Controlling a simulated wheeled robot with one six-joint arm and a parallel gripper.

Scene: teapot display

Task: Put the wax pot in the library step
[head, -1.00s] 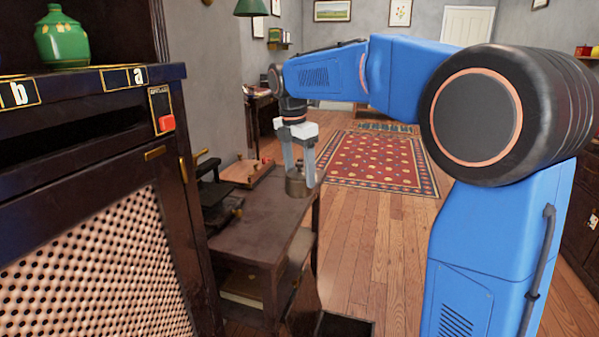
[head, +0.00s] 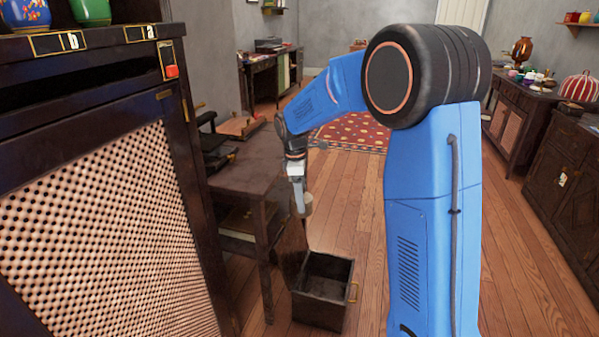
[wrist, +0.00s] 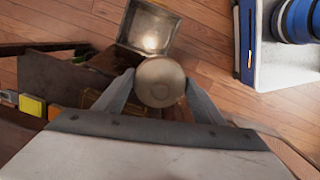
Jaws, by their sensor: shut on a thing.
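The wax pot (wrist: 160,82) is a round, tan-metal pot, seen from above in the wrist view. My gripper (wrist: 160,90) is shut on it, one finger on each side. In the head view the pot (head: 305,205) hangs in the air just right of the desk's front corner, partly hidden by my gripper (head: 300,207). The library step appears to be the open-topped dark wooden box (head: 329,312) on the floor, with a brass handle on its right side. The pot appears above and short of it; the box's open inside (wrist: 148,30) shows beyond the pot in the wrist view.
A dark desk (head: 245,178) with a lower shelf stands left of the pot. A large cabinet with a mesh front (head: 100,225) fills the left. A brown board (head: 292,248) stands beside the box. Wooden floor (head: 345,225) is clear behind the box.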

